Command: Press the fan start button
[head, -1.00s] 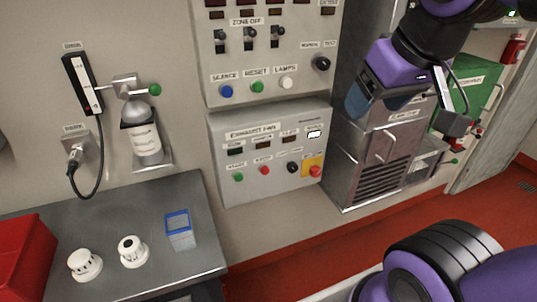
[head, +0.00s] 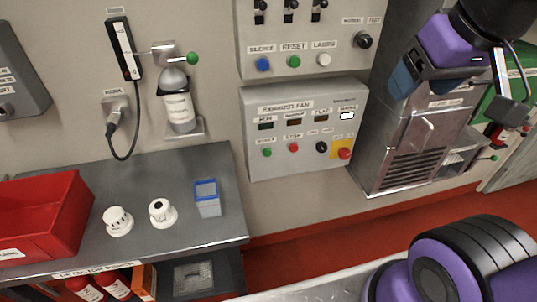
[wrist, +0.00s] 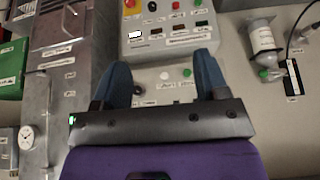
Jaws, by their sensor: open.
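The grey exhaust fan panel (head: 262,170) is on the wall, right of centre in the head view. Its lower row holds a green button (head: 267,153) at the left, a red button (head: 293,147), a black knob (head: 321,146) and a red button on a yellow plate (head: 344,153). The button labels are too small to read surely. My gripper (head: 402,78) is open and empty, to the right of the panel in front of a metal cabinet. In the wrist view my gripper (wrist: 163,75) has its blue fingers apart, with the panel (wrist: 165,46) beyond and the green button (wrist: 197,3) at the top edge.
The upper panel (head: 307,68) carries switches and blue, green and white buttons. A metal cabinet (head: 420,130) stands right of the fan panel. A bench (head: 220,225) holds a red bin (head: 75,215), two white detectors and a blue-rimmed container (head: 207,197). Red floor shows below.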

